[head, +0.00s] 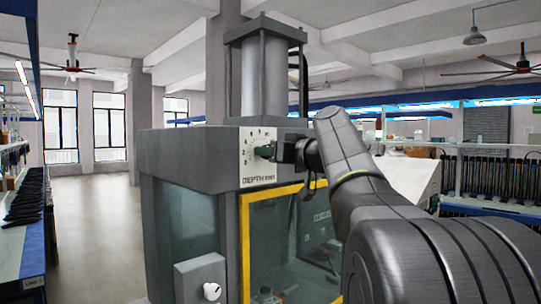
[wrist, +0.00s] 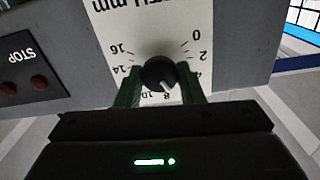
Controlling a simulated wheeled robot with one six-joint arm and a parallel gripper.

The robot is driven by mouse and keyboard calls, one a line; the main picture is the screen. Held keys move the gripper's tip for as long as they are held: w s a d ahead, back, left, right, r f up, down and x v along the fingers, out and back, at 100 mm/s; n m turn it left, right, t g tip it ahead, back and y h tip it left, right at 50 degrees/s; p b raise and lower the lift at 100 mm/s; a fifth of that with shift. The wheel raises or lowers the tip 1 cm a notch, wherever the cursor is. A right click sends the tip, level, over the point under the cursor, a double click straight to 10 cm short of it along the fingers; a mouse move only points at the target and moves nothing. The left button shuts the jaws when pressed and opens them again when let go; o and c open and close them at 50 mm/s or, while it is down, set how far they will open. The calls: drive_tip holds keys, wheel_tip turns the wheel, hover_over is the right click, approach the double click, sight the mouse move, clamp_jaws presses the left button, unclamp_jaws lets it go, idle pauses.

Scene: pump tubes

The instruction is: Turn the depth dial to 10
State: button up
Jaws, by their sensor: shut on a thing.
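The depth dial is a round black knob (wrist: 158,73) on a white scale plate (wrist: 115,20), upside down in the wrist view. The numbers 0, 2, 14 and 16 read clearly; 8 and 10 show below the knob, and 4 is partly covered by a finger. The knob's white pointer line slants down and right, near the 8. My gripper (wrist: 159,90) has its green fingers on both sides of the knob, shut on it. In the head view my gripper (head: 267,152) reaches the plate (head: 258,173) from the right and mostly hides the knob.
The plate is on a grey machine (head: 180,160) with a yellow-framed window (head: 245,240) below. A box with a white knob (head: 211,291) is at lower left. A STOP panel (wrist: 28,65) with red buttons is beside the plate. Open floor (head: 95,215) lies to the left.

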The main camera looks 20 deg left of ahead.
drive_tip(key=m+p, duration=0.2)
drive_tip(key=m, duration=0.8)
drive_tip(key=shift+f, duration=0.1)
drive_tip(key=shift+m, duration=0.5)
drive_tip(key=o, duration=1)
drive_tip(key=shift+w, duration=0.1)
drive_tip(key=b+v, duration=0.3)
drive_tip(key=v, duration=1.1)
drive_tip(key=shift+a, duration=0.2)
